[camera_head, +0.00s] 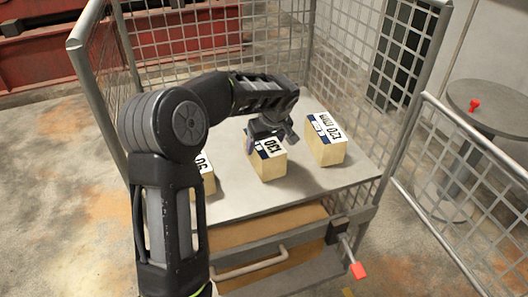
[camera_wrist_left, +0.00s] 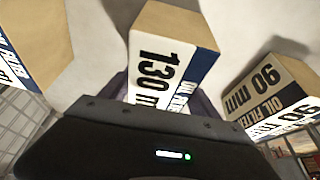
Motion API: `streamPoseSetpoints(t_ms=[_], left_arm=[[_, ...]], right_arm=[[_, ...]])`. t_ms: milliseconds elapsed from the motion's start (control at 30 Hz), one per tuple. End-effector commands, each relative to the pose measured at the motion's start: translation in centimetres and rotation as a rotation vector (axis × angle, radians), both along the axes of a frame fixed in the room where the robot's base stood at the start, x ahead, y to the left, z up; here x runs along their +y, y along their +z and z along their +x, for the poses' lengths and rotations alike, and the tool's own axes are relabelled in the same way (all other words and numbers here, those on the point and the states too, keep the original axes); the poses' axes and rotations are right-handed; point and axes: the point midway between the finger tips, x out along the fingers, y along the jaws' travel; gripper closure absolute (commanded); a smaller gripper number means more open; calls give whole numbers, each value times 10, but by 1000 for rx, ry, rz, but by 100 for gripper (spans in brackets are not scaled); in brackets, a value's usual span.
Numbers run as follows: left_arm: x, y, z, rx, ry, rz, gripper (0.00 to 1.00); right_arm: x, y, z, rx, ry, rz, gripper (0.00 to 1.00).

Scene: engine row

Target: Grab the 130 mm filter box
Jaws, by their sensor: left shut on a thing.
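The 130 mm filter box (camera_head: 267,167) is a cardboard box with a white and dark blue label, in the middle of a row on the grey shelf. The label "130 mm" shows on the box in the left wrist view (camera_wrist_left: 163,62). My left gripper (camera_head: 266,139) is over it from above and shut on it, a finger at each side in the left wrist view. The box appears to be at shelf level; I cannot tell whether it touches the shelf. My right gripper is not in view.
A similar box (camera_head: 327,151) stands to the right. The 90 mm box (camera_wrist_left: 272,90) stands on the other side, partly behind my arm in the head view. A wire mesh cage (camera_head: 190,30) encloses the shelf (camera_head: 245,205). A round table (camera_head: 490,105) stands outside at right.

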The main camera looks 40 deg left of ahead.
Motion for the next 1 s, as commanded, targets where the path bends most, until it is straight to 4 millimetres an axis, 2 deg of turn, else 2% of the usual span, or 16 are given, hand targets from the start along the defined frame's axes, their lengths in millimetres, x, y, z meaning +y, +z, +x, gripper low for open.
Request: streamPoseSetpoints(t_ms=[67,700,1000], left_arm=[[0,0,0,0,0,0,42],[0,0,0,0,0,0,94],[0,3,0,-2,0,0,96]], right_arm=[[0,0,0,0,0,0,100],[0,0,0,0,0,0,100],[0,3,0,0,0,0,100]])
